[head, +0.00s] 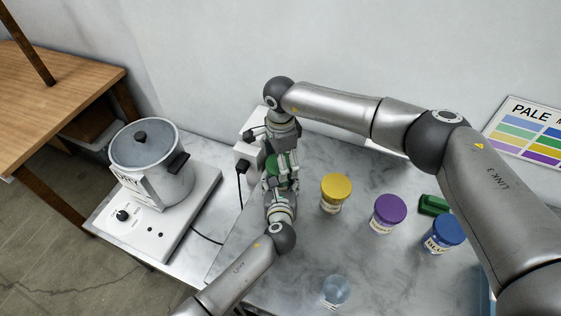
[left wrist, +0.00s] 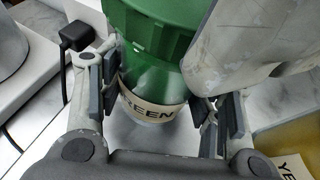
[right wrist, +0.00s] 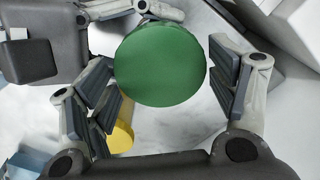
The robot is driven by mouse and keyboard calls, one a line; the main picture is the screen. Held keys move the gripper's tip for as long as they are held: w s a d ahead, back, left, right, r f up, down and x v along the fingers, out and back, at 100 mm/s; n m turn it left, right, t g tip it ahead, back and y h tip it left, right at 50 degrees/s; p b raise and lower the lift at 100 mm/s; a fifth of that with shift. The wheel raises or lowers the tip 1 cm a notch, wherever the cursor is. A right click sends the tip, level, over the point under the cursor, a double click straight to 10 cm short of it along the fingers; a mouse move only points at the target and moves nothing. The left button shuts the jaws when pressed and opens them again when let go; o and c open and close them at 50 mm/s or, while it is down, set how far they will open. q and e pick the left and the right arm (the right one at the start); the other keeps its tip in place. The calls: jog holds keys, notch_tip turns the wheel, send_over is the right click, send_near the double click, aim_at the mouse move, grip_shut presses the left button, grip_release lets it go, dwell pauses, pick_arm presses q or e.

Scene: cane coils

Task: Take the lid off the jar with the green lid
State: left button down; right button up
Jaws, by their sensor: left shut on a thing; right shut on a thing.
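The jar with the green lid (head: 284,164) stands on the marble table, mostly hidden between my two grippers in the head view. In the left wrist view its label (left wrist: 150,108) reads partly "REEN", under the ribbed green lid (left wrist: 150,45). My left gripper (head: 281,186) is shut on the jar's body, a finger on each side at label height. My right gripper (head: 284,150) comes from the far side and above, shut on the green lid. The round lid top (right wrist: 160,62) shows between its fingers in the right wrist view. The lid appears seated on the jar.
Jars with yellow (head: 336,187), purple (head: 390,208) and blue (head: 448,229) lids stand to the right, with a green block (head: 433,205) behind. A pot (head: 150,165) on a hot plate and a power socket (head: 247,156) are left.

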jog(key=shift+r, duration=0.2)
pick_arm(q)
jog(key=shift+f, duration=0.1)
pick_arm(e)
jog(key=shift+r, duration=1.95)
pick_arm(q)
jog(key=shift+c, duration=1.8)
grip_release()
jog(key=shift+s, duration=0.1)
jog(key=v, duration=1.2)
